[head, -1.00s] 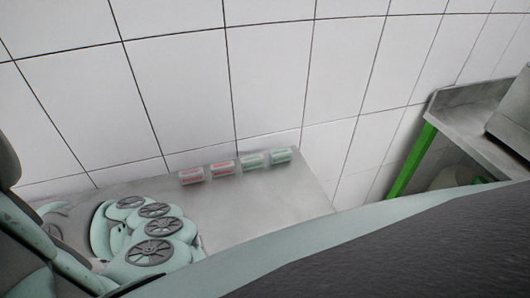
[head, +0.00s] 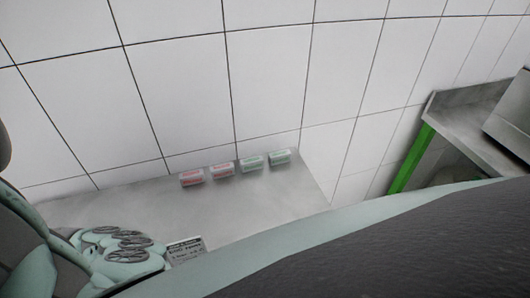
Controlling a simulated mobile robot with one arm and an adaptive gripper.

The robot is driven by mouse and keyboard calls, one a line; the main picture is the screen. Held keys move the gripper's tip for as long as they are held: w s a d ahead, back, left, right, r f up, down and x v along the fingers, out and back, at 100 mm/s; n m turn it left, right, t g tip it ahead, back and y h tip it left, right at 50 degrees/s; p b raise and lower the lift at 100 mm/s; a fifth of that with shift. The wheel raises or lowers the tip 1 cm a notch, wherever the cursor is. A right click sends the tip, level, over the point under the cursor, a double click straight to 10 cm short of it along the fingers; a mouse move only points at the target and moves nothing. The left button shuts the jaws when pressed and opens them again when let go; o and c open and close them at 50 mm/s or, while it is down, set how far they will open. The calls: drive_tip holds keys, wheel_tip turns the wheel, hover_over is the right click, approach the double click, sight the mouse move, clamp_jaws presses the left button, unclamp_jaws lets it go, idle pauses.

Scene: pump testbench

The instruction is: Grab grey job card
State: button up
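A small pale grey card (head: 187,250) with dark printed lines lies on the grey metal table, low in the head view. Its lower edge is cut off by my own body in the foreground. My gripper (head: 122,250), mint green with round dark joint caps, is just left of the card in the picture. I see it from its back side, so its fingertips are hidden. I cannot tell whether it is open or shut, or whether it touches the card.
Two red-and-white blocks (head: 191,178) and two green-and-white blocks (head: 252,161) stand in a row at the back of the table (head: 270,200), by the tiled wall. A metal bench with a green leg (head: 411,158) stands at the right. The table's middle is clear.

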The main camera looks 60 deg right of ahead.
drive_tip(key=shift+o, duration=0.3)
clamp_jaws()
idle(0.3)
drive_tip(key=shift+r, duration=0.1)
wheel_tip(320, 180, up, 8)
drive_tip(key=shift+r+p, duration=0.15)
drive_tip(key=shift+p, duration=0.95)
drive_tip(key=shift+d+r, duration=0.15)
drive_tip(key=shift+r, duration=0.6)
